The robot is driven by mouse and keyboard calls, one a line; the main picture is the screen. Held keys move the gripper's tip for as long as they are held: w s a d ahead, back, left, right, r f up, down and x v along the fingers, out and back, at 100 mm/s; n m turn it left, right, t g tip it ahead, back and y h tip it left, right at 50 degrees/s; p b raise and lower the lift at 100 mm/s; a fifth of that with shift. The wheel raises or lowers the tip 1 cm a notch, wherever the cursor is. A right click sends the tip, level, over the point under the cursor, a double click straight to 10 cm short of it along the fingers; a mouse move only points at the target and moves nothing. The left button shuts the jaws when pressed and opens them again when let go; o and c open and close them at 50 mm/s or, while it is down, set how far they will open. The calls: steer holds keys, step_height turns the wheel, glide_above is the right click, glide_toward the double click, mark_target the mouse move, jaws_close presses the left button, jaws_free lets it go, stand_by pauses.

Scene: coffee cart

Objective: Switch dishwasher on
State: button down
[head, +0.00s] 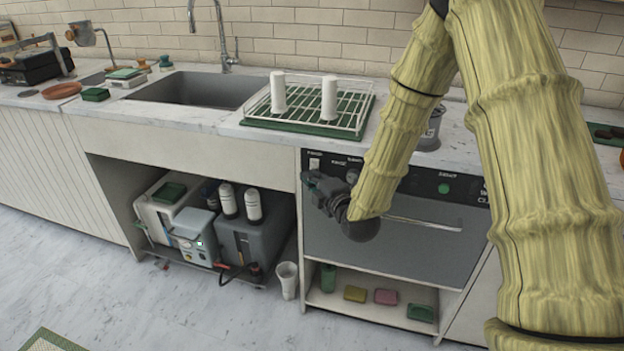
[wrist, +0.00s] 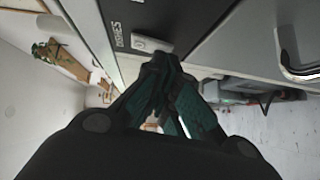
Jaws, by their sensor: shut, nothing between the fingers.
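The dishwasher (head: 385,245) is a grey-fronted machine under the counter with a black control panel (head: 415,180) along its top. A small white switch (head: 314,163) sits at the panel's left end; it also shows in the wrist view (wrist: 152,45), beside white lettering. My gripper (head: 308,178) is dark with green finger pads, shut and empty. Its fingertips are just below the switch in the head view. In the wrist view the fingertips (wrist: 165,60) come right up to the switch's edge; I cannot tell whether they touch. My arm hides part of the panel.
The dishwasher's bar handle (head: 425,223) crosses its front. A dish rack (head: 255,118) with two white cylinders stands on the counter above. An open bay at left holds tanks and bottles. A low shelf (head: 385,313) below holds sponges. The floor in front is clear.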

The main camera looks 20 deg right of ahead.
steer(key=shift+f, duration=0.1)
steer(key=s+f+b, duration=0.1)
steer(key=s+b, duration=0.1)
steer(key=s, duration=1)
steer(key=shift+s+f, duration=0.3)
steer(key=shift+s, duration=0.05)
stand_by(0.5)
